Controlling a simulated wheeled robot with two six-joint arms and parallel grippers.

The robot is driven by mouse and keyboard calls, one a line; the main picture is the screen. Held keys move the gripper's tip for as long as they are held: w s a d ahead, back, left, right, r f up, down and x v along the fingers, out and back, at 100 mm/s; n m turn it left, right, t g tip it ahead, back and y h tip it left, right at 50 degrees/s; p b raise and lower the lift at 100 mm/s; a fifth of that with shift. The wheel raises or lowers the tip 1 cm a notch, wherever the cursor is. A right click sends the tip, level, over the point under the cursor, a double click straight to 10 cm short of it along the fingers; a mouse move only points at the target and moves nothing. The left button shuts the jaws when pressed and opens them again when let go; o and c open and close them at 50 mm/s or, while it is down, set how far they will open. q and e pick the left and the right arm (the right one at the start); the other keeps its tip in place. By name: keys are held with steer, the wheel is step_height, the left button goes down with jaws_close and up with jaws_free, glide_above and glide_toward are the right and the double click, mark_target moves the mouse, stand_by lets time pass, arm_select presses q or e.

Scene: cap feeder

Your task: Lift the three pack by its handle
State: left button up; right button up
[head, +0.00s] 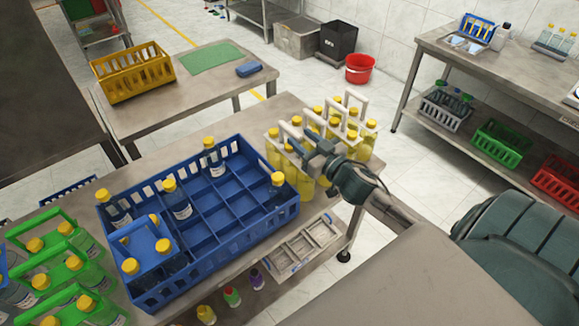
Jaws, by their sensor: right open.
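Packs of yellow bottles with white handles (357,98) stand close together at the right end of the long table. Several handles rise above the yellow caps. My right gripper (311,146) is at the front left of this group, just above the caps and near the closest white handle (291,131). Its jaws are open; I cannot tell whether the handle lies between the fingers. The gripper and wrist hide part of the front bottles. My left gripper is not in view.
A blue divided crate (253,226) with a few bottles and a blue-handled pack (148,246) stands left of my right gripper. Green-handled packs (60,262) are at the far left. A grey tray (305,243) lies near the front edge. A yellow crate (133,74) stands on a table behind.

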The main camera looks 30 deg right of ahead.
mark_target(280, 121)
steer(key=shift+w+a+r+p, duration=0.1)
steer(key=shift+w+r+p, duration=0.1)
steer(key=shift+w+p, duration=0.25)
steer(key=shift+w+a+r+p, duration=0.1)
steer(key=shift+w+r+p, duration=0.05)
steer(key=shift+w+p, duration=0.2)
steer(key=shift+w+a, duration=0.3)
steer(key=shift+w, duration=0.4)
steer(key=shift+w+f, duration=0.1)
steer(key=shift+w, duration=0.95)
jaws_close()
